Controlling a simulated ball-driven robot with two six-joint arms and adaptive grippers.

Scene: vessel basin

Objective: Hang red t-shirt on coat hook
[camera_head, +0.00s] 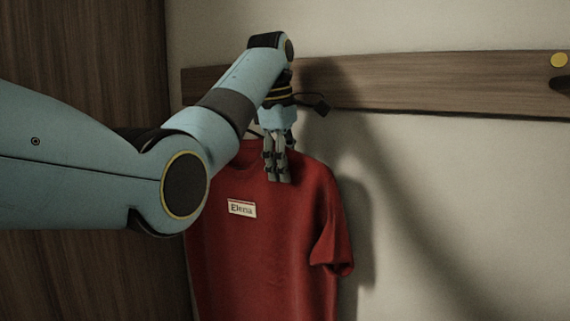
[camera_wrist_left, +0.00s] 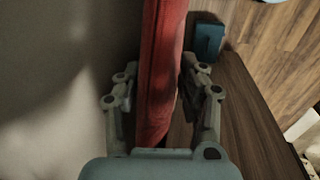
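The red t-shirt (camera_head: 270,240) hangs upright in front of the wall, below the wooden rail (camera_head: 430,84), with a name label reading "Elena" (camera_head: 242,209) on its chest. A thin dark line, perhaps a hanger, shows at its neck. My left gripper (camera_head: 278,178) is at the shirt's shoulder, fingers pointing down. In the left wrist view the shirt (camera_wrist_left: 162,70) lies between the fingers, with a dark gap on the right, so the gripper looks open around it. A dark hook (camera_head: 561,85) is at the rail's right end. My right gripper is not in view.
A yellow disc (camera_head: 559,60) sits above the right hook. A dark wooden panel (camera_head: 90,40) stands at the left. The wall right of the shirt is clear. In the wrist view, a blue object (camera_wrist_left: 207,40) and a wooden surface (camera_wrist_left: 250,115) lie below.

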